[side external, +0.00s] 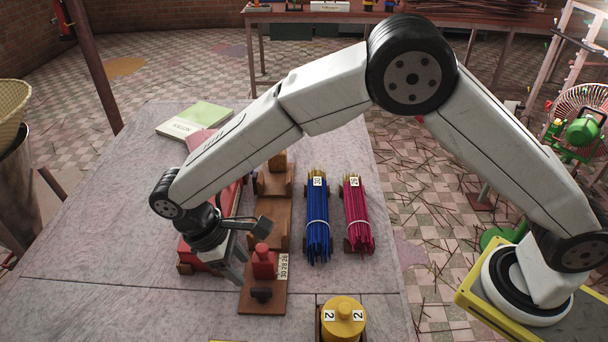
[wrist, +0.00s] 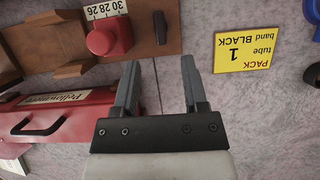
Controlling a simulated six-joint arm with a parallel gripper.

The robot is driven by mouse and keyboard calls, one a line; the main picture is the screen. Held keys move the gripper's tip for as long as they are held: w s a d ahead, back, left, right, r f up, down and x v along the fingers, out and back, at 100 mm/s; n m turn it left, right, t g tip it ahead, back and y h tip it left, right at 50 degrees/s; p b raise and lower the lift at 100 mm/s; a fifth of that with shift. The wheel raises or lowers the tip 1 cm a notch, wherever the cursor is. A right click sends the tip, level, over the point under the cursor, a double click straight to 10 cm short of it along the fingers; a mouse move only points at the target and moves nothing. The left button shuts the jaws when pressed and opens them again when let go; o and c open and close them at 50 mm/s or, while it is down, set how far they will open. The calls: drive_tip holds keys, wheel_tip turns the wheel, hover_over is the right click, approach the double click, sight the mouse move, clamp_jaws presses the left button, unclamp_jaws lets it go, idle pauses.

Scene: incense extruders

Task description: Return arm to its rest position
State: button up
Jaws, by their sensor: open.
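My gripper (side external: 231,264) hangs over the grey table (side external: 85,230) in the side external view, just left of the wooden stand with a red block. In the wrist view my gripper (wrist: 160,85) has its two fingers apart, with only bare table surface between them. Nothing is held. My arm reaches across from its base at the right in the side external view. How high the fingertips are above the table is hard to tell.
A red block (wrist: 110,36) on a wooden stand and a red toolbox (wrist: 65,115) lie close by. A yellow card (wrist: 244,48) lies on the table. Blue (side external: 317,218) and magenta (side external: 357,213) stick bundles and a yellow cylinder (side external: 343,315) stand to the right.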

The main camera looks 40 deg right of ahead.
drive_tip(key=shift+m+t+y, duration=0.5)
drive_tip(key=shift+m+y, duration=0.2)
drive_tip(key=shift+m, duration=0.2)
drive_tip(key=d, duration=0.2)
drive_tip(key=d+r, duration=0.1)
drive_tip(key=d, duration=0.1)
drive_tip(key=w+d+r, duration=0.1)
drive_tip(key=d, duration=0.2)
drive_tip(key=s+d+r+m+t+y, duration=0.1)
drive_tip(key=s+d, duration=0.4)
drive_tip(key=d, duration=0.5)
drive_tip(key=s+d+r+m+t, duration=0.1)
drive_tip(key=s+d+m+t, duration=0.3)
drive_tip(key=d, duration=0.7)
drive_tip(key=shift+s+r+m+y, duration=0.25)
drive_tip(key=shift+s+m+y, duration=0.25)
drive_tip(key=shift+m, duration=0.5)
